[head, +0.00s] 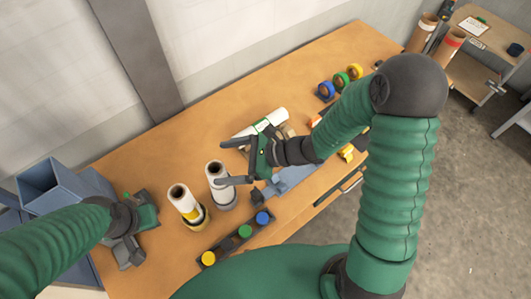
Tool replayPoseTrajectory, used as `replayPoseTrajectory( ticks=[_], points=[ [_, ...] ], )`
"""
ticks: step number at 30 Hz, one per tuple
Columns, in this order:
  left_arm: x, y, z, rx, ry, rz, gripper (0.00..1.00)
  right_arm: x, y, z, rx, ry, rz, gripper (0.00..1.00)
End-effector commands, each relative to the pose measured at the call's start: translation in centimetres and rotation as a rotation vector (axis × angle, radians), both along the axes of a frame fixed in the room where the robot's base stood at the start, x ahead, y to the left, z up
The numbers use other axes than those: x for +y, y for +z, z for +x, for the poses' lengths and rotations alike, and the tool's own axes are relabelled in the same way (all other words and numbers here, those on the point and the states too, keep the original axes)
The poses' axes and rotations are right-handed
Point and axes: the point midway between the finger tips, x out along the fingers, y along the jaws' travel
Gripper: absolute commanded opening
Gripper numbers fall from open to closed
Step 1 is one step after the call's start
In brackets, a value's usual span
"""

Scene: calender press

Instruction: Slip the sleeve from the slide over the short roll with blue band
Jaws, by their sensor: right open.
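My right gripper (222,162) is open and empty, with its two dark fingers apart, near the top of an upright white roll (216,180) in a grey base. I cannot tell whether a finger touches it. A second upright white roll (183,203) with a yellow band stands to its left. A white tube with a green band (262,123) lies beyond the gripper. A blue-grey sloped piece (291,178), perhaps the slide, is partly hidden by my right arm. I cannot make out a sleeve or a blue band clearly. My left gripper (135,245) is low at the table's left; its jaws are unclear.
Blue, green and yellow rings (341,79) stand at the back right. A dark tray (225,251) with yellow, green and blue caps lies at the front edge. Blue-grey bins (45,182) are at the left. A cart (482,45) stands beyond the table. The back-left tabletop is clear.

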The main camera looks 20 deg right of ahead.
Motion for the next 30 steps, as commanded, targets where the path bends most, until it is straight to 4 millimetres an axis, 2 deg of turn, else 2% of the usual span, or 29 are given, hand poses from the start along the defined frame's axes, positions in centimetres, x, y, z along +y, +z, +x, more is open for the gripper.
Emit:
replayPoseTrajectory(
  ticks=[1, 6, 12, 18, 30],
  points=[
    [0.0, -0.5, 0.0, 0.000, 0.000, 0.000, 0.00, -1.4, 0.3, -0.3, -0.005, -0.008, -0.004, 0.92],
    [0.0, -1.1, 0.0, 0.000, 0.000, 0.000, 0.00, -5.8, 2.3, -2.1, -0.005, -0.007, -0.004, 0.92],
    [0.0, -1.6, 0.0, 0.000, 0.000, 0.000, 0.00, -9.9, 4.1, -3.9, 0.000, -0.005, -0.002, 0.92],
    [0.0, -1.8, 0.0, 0.000, 0.000, 0.000, 0.00, -11.5, 4.9, -4.6, 0.003, -0.001, 0.000, 0.92],
    [0.0, -1.7, 0.0, 0.000, 0.000, 0.000, 0.00, -11.5, 5.0, -4.7, 0.002, -0.001, 0.000, 0.92]
  ],
)
